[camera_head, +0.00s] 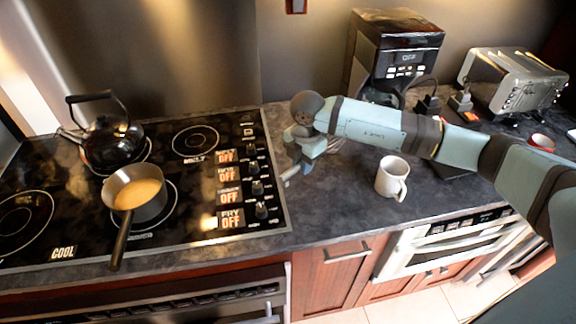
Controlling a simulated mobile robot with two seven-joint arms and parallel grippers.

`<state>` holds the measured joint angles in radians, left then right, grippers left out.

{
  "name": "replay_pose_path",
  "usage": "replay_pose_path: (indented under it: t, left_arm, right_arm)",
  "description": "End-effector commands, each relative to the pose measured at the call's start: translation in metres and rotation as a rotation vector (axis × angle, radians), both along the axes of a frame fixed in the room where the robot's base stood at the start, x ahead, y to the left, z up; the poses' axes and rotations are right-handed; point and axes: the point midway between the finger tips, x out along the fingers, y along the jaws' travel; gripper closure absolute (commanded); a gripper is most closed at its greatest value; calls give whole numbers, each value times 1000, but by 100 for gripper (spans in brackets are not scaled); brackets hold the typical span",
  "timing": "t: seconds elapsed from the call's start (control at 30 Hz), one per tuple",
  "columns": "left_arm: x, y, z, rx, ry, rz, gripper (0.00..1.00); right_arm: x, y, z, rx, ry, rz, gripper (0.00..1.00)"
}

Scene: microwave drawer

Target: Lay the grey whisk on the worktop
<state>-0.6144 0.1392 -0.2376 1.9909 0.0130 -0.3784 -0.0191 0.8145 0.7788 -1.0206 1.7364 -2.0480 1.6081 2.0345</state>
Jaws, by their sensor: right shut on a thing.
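My right arm comes in from the right, and its gripper (290,176) points down at the worktop (340,205) just right of the stove's edge. The gripper is shut on the grey whisk (334,146), which is mostly hidden behind the gripper and arm. Only a small grey, wiry part shows beside the wrist, low over the worktop. I cannot tell whether the whisk touches the surface. My left gripper is not in view.
A white mug (391,178) stands right of the gripper. A coffee maker (393,50) and a toaster (512,80) stand at the back. The black stove (190,205) holds a kettle (112,140) and a saucepan (150,205). Worktop between stove and mug is clear.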

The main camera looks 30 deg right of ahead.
Motion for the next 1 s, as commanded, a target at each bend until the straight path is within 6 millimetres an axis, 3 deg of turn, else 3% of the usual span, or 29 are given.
replay_pose_path:
  t: [0.2, 0.67, 1.0]
  left_arm:
    - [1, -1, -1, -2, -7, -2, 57]
    - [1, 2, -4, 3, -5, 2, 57]
    - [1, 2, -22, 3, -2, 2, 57]
  right_arm:
    - [2, -15, -6, -40, -17, 23, 100]
    - [2, -17, -6, -42, -16, 23, 100]
    - [2, -16, -29, -42, -16, 23, 100]
